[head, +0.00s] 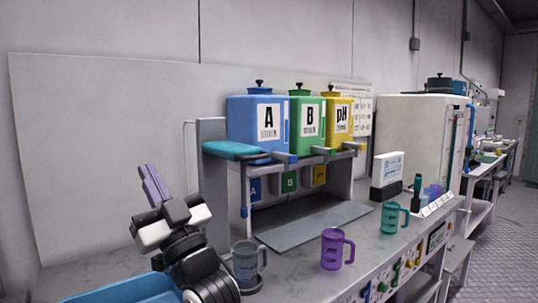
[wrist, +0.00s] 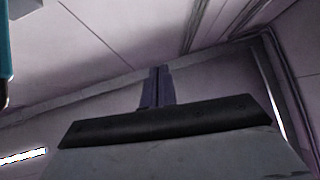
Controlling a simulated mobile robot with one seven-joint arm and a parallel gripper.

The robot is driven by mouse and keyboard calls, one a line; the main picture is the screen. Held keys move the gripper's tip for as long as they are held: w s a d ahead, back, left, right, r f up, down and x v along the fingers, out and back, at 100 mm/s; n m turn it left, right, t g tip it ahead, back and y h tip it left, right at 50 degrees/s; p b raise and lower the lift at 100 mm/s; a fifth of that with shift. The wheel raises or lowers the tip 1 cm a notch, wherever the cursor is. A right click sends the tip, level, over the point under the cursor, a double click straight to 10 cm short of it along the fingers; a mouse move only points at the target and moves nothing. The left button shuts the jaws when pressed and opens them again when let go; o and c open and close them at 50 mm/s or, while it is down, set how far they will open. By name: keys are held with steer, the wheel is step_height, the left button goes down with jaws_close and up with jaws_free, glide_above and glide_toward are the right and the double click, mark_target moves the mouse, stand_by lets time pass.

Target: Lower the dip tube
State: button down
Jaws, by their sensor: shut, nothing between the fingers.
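A teal arm (head: 232,150) sits level at the top of a grey upright post, left of the tanks. A thin tube (head: 244,190) that looks like the dip tube hangs below it, with a blue lower part. A grey mug (head: 245,262) stands on a dark round base in front of and below the tube. My gripper (head: 150,180), with purple fingers, is raised to the left of the teal arm, apart from it, pointing up. In the wrist view its fingers (wrist: 157,82) are together and empty. A teal edge, perhaps the arm, shows at the far left there.
Blue A (head: 245,135), green B (head: 298,140) and yellow pH (head: 332,135) tanks stand on a rack. A purple mug (head: 331,250) and a teal mug (head: 390,218) stand on the counter at right. A blue tray (head: 120,290) lies near my arm.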

steer(key=w+d+m+h, duration=0.2)
steer(key=w+d+h, duration=0.1)
steer(key=d, duration=0.9)
steer(key=w+d+m+t+h, duration=0.1)
steer(key=w+d+m+h, duration=0.1)
steer(key=d, duration=1)
steer(key=shift+w+d+h, duration=0.3)
steer(key=shift+w+h, duration=0.5)
steer(key=shift+w, duration=0.3)
steer(key=shift+r, duration=0.15)
steer(key=p+x, duration=0.4)
steer(key=x, duration=0.7)
step_height(320, 180, down, 4)
steer(key=shift+s+f, duration=0.15)
